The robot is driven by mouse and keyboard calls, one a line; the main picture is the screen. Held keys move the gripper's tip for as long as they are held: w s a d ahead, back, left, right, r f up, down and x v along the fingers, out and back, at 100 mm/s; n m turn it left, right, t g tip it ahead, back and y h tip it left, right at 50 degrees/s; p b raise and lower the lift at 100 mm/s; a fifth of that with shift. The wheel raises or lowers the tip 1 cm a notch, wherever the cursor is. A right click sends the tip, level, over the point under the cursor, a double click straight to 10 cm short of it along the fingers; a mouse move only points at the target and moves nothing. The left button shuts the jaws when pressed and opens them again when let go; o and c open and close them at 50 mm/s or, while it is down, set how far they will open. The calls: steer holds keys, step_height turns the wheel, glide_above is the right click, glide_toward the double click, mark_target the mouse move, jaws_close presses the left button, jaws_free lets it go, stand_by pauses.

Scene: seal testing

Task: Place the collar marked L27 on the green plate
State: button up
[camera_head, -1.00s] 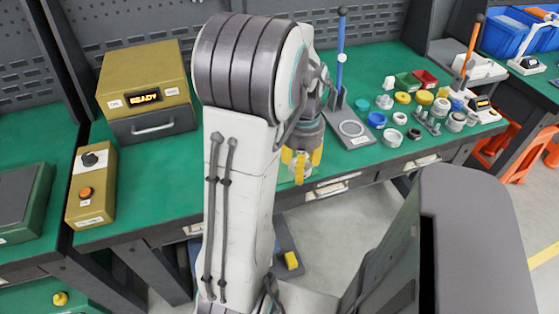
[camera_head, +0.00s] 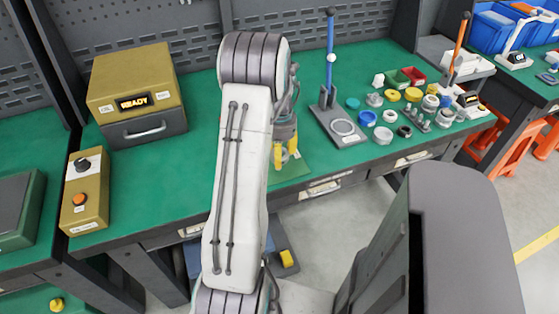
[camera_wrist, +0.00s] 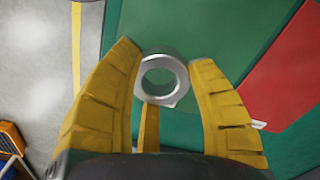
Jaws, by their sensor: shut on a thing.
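My gripper (camera_wrist: 168,95) has yellow fingers, shut on a silver-grey collar (camera_wrist: 159,56) with a round hole. In the head view my gripper (camera_head: 287,156) is partly hidden by my arm, low over the front part of the bench.
A red plate (camera_wrist: 294,72) lies at the right in the wrist view. A stand with a blue post (camera_head: 330,72) is right of my gripper, with several rings and small parts beyond. A READY box (camera_head: 137,95) and button box (camera_head: 87,190) stand left.

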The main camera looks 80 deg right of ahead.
steer(key=shift+f, duration=1.65)
steer(key=shift+f, duration=0.15)
steer(key=o, duration=1.2)
step_height(320, 180, up, 12)
steer(key=shift+r+p, duration=0.2)
steer(key=shift+p, duration=0.1)
